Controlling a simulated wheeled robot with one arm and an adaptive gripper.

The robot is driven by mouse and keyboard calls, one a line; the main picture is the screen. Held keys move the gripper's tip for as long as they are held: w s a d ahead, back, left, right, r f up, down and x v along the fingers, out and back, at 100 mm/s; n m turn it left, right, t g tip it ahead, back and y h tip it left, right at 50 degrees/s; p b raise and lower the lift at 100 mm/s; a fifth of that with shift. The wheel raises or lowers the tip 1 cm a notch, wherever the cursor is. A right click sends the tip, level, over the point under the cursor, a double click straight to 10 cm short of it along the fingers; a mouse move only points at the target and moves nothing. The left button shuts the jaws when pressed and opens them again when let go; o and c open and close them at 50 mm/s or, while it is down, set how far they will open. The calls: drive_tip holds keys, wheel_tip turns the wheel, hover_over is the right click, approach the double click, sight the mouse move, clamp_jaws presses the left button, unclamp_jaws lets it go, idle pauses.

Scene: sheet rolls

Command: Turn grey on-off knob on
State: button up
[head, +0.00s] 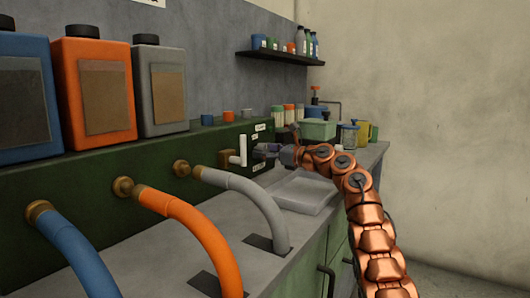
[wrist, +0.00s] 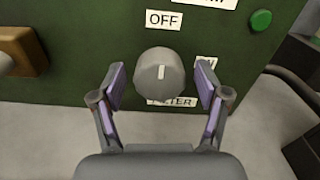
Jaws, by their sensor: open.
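The grey round knob (wrist: 160,73) is on the green panel (wrist: 95,25) in the wrist view. Its white mark stands upright, towards the label OFF (wrist: 164,20) above it. A label on the right, partly hidden by a finger, cannot be fully read. Another label below, ending in "TER", is partly covered by the knob. My gripper (wrist: 160,84) is open, with one purple-padded finger on each side of the knob and a visible gap on both sides. In the head view my gripper (head: 272,148) is at the panel's right end, and I cannot make out the knob there.
A white handle (head: 243,150) sticks out just left of my gripper. Blue, orange and grey hoses (head: 255,195) arch from the panel to the counter. A grey tray (head: 305,193) lies below my arm. A green button (wrist: 261,20) is at the panel's upper right.

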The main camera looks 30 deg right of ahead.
drive_tip(key=shift+c, duration=0.4)
drive_tip(key=c, duration=1.1)
